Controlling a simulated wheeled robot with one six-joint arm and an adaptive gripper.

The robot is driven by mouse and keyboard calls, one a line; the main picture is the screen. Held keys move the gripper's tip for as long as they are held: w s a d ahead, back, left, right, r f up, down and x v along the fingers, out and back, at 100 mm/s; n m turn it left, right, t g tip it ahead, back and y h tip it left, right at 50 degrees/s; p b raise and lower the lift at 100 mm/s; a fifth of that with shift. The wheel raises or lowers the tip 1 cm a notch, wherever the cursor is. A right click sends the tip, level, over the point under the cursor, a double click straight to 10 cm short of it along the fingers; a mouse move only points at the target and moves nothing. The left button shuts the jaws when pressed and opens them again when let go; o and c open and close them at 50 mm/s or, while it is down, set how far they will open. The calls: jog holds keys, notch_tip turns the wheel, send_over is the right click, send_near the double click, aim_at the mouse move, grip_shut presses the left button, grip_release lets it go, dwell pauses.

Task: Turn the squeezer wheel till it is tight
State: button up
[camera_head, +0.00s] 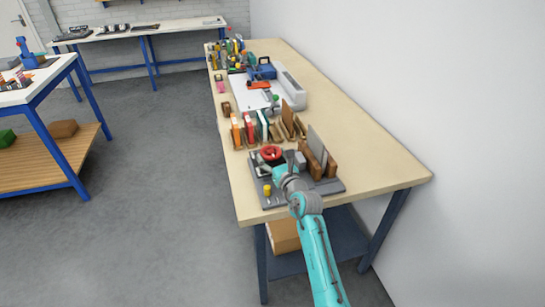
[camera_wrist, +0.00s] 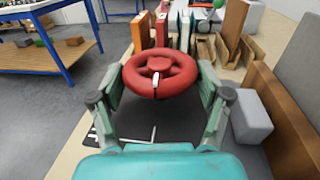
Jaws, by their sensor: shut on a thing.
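The squeezer wheel is a red ring with a hub and spokes; in the wrist view the red wheel (camera_wrist: 160,75) is in the middle, with a pale mark on its near rim. In the head view the wheel (camera_head: 271,153) sits above a grey base (camera_head: 330,187) at the near end of the long bench. My gripper (camera_wrist: 160,88) has one finger on each side of the wheel and is shut on its rim; my gripper also shows in the head view (camera_head: 281,166). The squeezer parts beneath the wheel are mostly hidden.
Books (camera_head: 249,129) stand just beyond the wheel. Wooden boards (camera_head: 316,153) stand close on the right, and a grey block (camera_wrist: 251,116) sits right of my gripper. A small yellow thing (camera_head: 267,190) is at the left. The bench's right strip (camera_head: 370,160) is clear.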

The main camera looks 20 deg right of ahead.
jog(key=o, duration=1.1)
jog(key=s, duration=0.4)
jog(key=s+d, duration=0.1)
jog(key=s, duration=0.7)
jog(key=shift+d, duration=0.4)
